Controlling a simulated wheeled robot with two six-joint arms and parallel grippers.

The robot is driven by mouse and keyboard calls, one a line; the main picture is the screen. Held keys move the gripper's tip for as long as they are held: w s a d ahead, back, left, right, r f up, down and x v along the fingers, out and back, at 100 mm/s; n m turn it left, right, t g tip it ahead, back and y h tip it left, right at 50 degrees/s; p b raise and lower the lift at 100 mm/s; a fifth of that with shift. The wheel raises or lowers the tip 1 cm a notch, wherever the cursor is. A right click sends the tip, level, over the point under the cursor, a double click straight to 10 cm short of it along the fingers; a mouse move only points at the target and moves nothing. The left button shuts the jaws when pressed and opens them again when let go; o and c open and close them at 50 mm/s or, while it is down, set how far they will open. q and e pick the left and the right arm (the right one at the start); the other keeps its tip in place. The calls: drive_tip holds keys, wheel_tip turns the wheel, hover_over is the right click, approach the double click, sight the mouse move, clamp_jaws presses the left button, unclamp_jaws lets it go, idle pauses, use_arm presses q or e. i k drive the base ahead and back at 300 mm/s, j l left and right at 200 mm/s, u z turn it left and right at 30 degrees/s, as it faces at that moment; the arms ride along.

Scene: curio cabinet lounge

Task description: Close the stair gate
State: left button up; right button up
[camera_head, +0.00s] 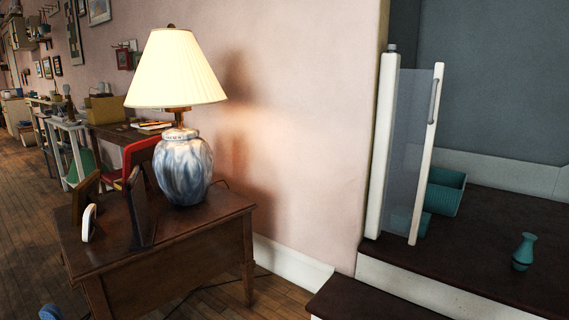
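The stair gate (408,150) stands at the right, at the edge of the dark landing. It has a thick white post (383,150) against the wall end, a see-through grey mesh panel and a slimmer white end bar (425,165). A grey handle (434,102) is on the end bar. The gate spans only a short width beside the wall; the space to the right of its end bar is open. Neither of my grippers is in view.
A dark step (365,302) lies below the landing (485,240). A teal vase (523,252) and a teal ribbed basket (447,192) stand on the landing. A wooden side table (175,258) with a lit lamp (177,75) and picture frames fills the left foreground.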

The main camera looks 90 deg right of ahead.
sight(436, 84)
drive_tip(key=z, duration=3.65)
